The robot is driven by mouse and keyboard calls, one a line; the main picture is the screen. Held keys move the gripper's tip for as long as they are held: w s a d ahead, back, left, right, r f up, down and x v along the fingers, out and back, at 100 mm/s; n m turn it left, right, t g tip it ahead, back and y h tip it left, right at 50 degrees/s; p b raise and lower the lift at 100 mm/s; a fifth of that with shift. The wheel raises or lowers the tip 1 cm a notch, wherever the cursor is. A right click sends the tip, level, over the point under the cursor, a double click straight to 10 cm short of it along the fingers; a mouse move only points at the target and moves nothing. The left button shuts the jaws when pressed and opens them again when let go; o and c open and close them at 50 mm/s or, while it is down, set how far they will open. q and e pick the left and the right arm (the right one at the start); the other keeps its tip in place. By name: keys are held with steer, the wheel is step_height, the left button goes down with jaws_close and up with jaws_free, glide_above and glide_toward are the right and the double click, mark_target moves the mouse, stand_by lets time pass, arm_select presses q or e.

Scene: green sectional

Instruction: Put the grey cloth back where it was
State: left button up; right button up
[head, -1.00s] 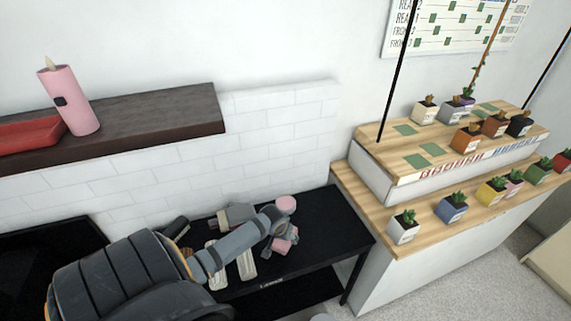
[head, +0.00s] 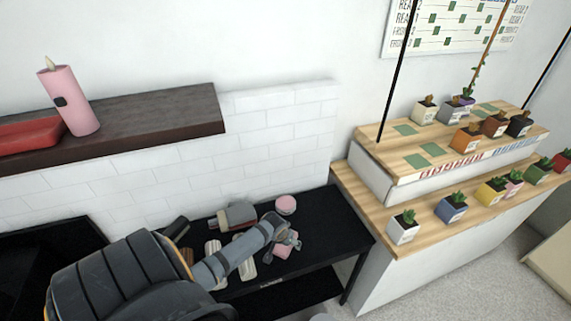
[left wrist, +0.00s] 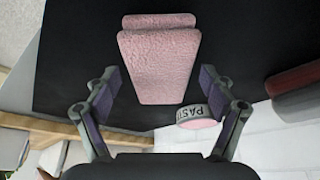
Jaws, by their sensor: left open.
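No cloth that is clearly grey shows in either view. A folded pink cloth (left wrist: 158,65) lies on the black table (left wrist: 80,60) in the left wrist view. It also shows as a small pink shape (head: 284,251) in the head view, partly behind my gripper. My left gripper (left wrist: 158,85) is open, with its fingers on either side of the cloth's near end and nothing held. In the head view my left gripper (head: 280,238) is over the right part of the table. My right gripper is not in view.
A round pink-topped tin (head: 286,204) stands close to my gripper. A grey and red cylinder (head: 240,214) and pale elongated pieces (head: 213,249) lie left of it. A stepped wooden plant stand (head: 375,225) with several potted plants is at the right. The table's right end is clear.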

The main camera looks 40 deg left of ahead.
arm_select(q)
steer(key=shift+r, duration=0.1)
steer(key=p+v, duration=0.2)
steer(key=v, duration=1)
